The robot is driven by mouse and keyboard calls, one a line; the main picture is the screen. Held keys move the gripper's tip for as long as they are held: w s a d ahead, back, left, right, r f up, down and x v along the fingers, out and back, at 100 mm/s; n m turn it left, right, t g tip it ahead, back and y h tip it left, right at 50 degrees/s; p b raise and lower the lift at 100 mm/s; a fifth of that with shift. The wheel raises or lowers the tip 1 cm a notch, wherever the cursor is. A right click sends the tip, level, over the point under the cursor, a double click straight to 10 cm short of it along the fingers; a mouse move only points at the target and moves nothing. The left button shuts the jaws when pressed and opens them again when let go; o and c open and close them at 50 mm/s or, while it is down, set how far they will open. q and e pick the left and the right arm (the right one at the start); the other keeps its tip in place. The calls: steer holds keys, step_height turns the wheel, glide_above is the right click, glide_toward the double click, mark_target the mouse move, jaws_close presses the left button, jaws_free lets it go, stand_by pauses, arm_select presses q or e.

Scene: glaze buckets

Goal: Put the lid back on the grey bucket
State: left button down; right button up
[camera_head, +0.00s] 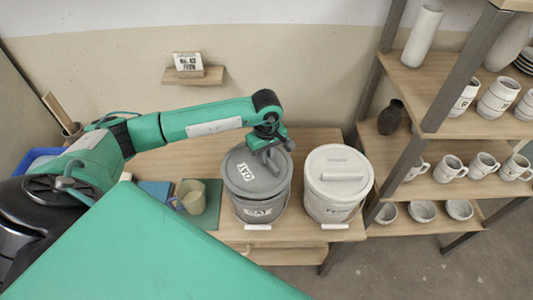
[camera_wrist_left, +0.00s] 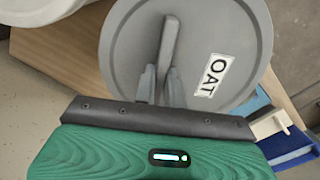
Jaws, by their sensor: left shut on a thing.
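The grey bucket (camera_head: 280,205) stands on the wooden table, with an "OAT" label on its front. In the left wrist view the two fingers (camera_wrist_left: 160,84) clasp the near end of the handle (camera_wrist_left: 169,40) on the lid (camera_wrist_left: 208,35). The fingers and wrist hide part of the handle. My right gripper is not in view.
A lidded white bucket (camera_head: 325,208) stands close on the right. A beige mug (camera_head: 191,194) on a green mat (camera_head: 208,216) and a blue item (camera_head: 155,190) are on the left. A shelf of pottery (camera_head: 440,188) stands at far right. A small wall shelf (camera_head: 193,77) is behind.

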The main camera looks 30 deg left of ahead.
arm_select(q)
steer(key=shift+b, duration=0.35)
stand_by(1.0)
steer(key=shift+f+b, duration=0.65)
steer(key=shift+b, duration=0.25)
stand_by(0.7)
steer(key=shift+f+b, duration=0.3)
steer(key=shift+b, duration=0.45)
stand_by(0.5)
stand_by(0.4)
steer(key=c, duration=0.9)
jaws_free()
steer(key=shift+r+p, duration=1.3)
steer(key=shift+r, duration=2.25)
